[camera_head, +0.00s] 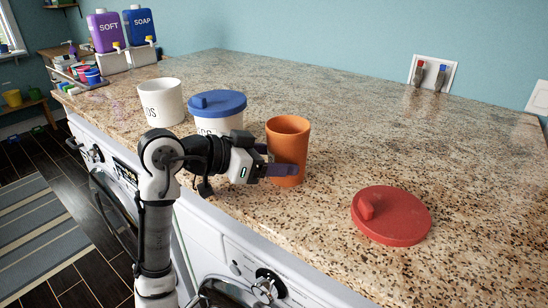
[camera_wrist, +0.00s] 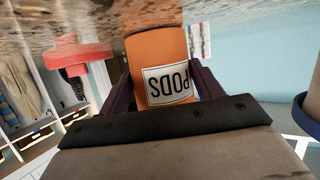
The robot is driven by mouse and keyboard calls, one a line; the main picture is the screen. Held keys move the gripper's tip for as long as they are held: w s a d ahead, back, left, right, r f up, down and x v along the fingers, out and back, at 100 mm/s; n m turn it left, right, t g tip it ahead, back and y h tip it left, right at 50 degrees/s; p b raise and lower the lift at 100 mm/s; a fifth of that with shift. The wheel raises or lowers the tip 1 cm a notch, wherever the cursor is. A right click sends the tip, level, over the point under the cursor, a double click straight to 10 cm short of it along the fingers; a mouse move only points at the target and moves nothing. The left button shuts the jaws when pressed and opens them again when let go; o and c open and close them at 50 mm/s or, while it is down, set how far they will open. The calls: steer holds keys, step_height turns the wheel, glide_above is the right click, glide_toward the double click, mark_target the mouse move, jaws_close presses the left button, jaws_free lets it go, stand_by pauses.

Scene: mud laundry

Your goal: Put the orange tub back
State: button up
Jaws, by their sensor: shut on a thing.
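The orange tub (camera_head: 288,138) stands upright and open-topped at the front part of the granite counter. I cannot tell whether its base touches the counter. My gripper (camera_head: 280,170) is shut on its lower side, coming from the left. In the wrist view the tub (camera_wrist: 155,48) sits between the two dark fingers (camera_wrist: 165,90), with its white PODS label upside down. A red lid (camera_head: 392,215) with a knob lies on the counter to the right of the tub; it also shows in the wrist view (camera_wrist: 80,52).
A white tub with a blue lid (camera_head: 218,103) stands just left of the orange tub, behind my arm. A lidless white tub (camera_head: 160,102) is farther left. SOFT (camera_head: 105,32) and SOAP (camera_head: 140,27) dispensers stand at the far left. The counter's middle and back are clear.

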steer(key=o, duration=1.4)
steer(key=shift+r, duration=0.2)
steer(key=b+v, duration=0.2)
steer(key=v, duration=0.8)
steer(key=shift+s+a, duration=0.2)
steer(key=shift+a, duration=0.15)
steer(key=shift+s+a+r, duration=0.25)
steer(key=shift+a+r, duration=0.05)
steer(key=shift+a, duration=0.15)
